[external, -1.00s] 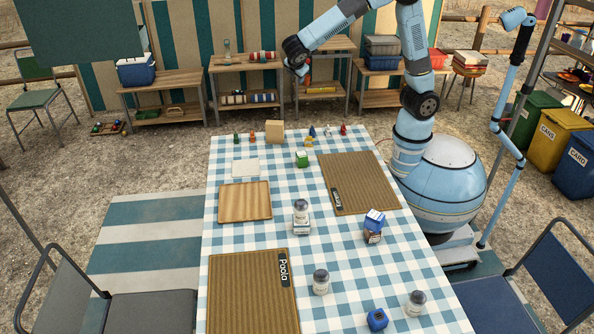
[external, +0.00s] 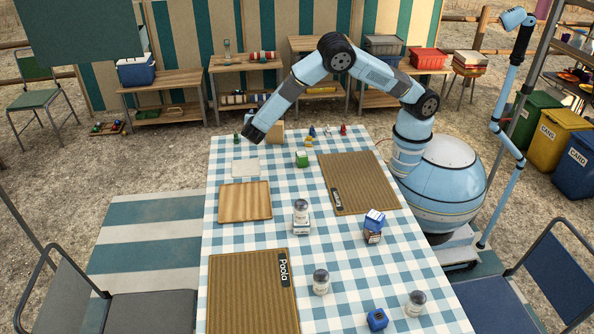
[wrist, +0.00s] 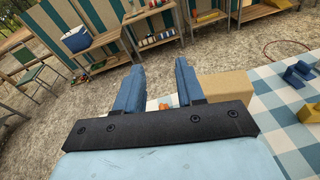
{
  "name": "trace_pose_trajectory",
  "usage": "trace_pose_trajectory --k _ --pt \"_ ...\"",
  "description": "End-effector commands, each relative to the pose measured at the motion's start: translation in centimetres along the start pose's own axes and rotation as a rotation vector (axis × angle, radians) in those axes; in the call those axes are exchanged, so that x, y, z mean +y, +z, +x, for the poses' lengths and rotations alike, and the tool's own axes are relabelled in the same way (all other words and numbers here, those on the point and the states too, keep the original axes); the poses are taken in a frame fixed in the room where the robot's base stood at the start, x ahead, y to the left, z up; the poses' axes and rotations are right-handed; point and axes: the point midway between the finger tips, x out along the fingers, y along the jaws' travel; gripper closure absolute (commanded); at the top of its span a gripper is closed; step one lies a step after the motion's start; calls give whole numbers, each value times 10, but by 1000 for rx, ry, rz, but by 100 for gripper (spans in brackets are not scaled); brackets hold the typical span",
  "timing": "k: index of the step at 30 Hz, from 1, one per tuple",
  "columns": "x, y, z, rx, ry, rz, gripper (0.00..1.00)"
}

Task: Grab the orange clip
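My gripper (external: 251,133) hangs low at the far left end of the checked table in the external view. In the wrist view my gripper (wrist: 160,66) has its two blue fingers spread apart. A small orange thing (wrist: 165,106), likely the orange clip, shows between the finger bases, mostly cut off by the dark gripper mount. I cannot tell how far it lies from the fingers. In the external view the clip is hidden by my gripper.
A tan block (external: 278,132) stands just right of my gripper; it shows in the wrist view (wrist: 223,85). A green piece (external: 236,138) is just left. Blue (external: 312,131), yellow (external: 308,142) and red (external: 343,130) pieces stand farther right. A white board (external: 246,168) lies nearer.

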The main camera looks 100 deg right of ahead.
Motion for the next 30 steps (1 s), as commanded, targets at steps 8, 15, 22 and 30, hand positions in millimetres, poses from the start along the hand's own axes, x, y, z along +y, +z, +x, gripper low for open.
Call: trace_pose_trajectory --k 8,15,22,30 --pt "19 -50 -1 -130 82 -112 62" --pt "21 -69 0 -152 97 -133 62" --pt "16 -107 7 -151 95 -132 62" --pt "13 -134 18 -152 94 -129 62"
